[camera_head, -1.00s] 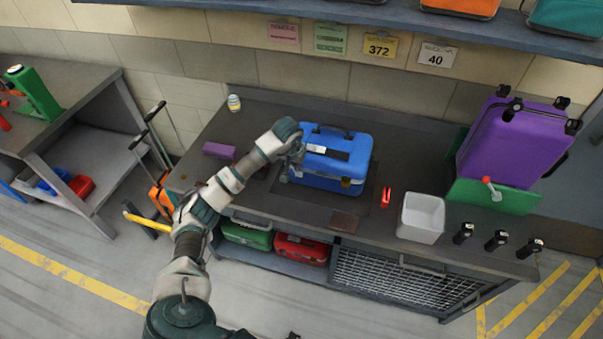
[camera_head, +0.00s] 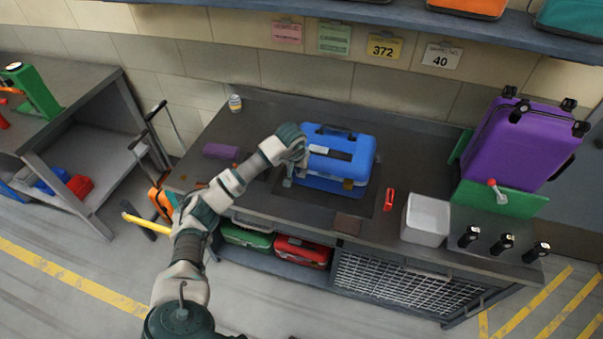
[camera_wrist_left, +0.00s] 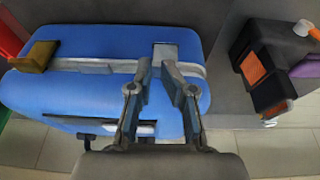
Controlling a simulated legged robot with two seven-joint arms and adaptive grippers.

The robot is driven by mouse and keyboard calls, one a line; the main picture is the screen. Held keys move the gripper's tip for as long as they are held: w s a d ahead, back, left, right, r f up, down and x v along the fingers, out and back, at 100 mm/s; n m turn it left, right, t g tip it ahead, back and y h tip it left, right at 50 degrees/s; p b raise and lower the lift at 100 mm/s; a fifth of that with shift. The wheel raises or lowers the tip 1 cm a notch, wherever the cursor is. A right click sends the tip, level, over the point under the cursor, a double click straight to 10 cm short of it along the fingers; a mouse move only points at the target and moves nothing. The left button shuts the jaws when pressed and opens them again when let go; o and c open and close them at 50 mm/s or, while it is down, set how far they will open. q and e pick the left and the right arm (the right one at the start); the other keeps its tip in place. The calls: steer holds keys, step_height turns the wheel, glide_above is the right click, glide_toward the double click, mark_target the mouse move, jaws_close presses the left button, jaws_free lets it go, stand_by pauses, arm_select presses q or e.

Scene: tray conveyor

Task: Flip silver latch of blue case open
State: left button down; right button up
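The blue case (camera_head: 357,150) stands closed on the dark workbench. My left gripper (camera_head: 289,180) is at its front left corner. In the left wrist view the silver latch (camera_wrist_left: 165,51) is on the seam of the blue case (camera_wrist_left: 100,38), and a brass latch (camera_wrist_left: 38,55) is farther left. The fingers of my left gripper (camera_wrist_left: 157,68) are at the silver latch with a narrow gap between their tips. One fingertip partly overlaps the latch; firm contact cannot be told. In the head view the arm hides the silver latch. My right gripper is not in view.
On the bench are a purple block (camera_head: 220,151), a red tool (camera_head: 389,200), a white bin (camera_head: 425,220) and a small striped jar (camera_head: 235,103). A purple suitcase (camera_head: 520,145) stands at the right. A black object with orange patches (camera_wrist_left: 265,65) is beside the case.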

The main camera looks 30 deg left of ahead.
arm_select(q)
steer(key=shift+s+a+f+b, duration=0.1)
steer(key=shift+s+f+b, duration=0.2)
steer(key=shift+f, duration=0.5)
steer(key=shift+s+a+f+b, duration=0.15)
steer(key=shift+f+b, duration=0.1)
steer(key=shift+f, duration=0.6)
steer(key=shift+s+f+b, duration=0.25)
steer(key=shift+f+b, duration=0.05)
steer(key=shift+f, duration=0.5)
steer(key=shift+w, duration=0.1)
steer(key=shift+r, duration=0.1)
steer(key=shift+r, duration=0.1)
step_height(320, 180, up, 6)
steer(key=p, duration=0.3)
steer(key=shift+p, duration=0.4)
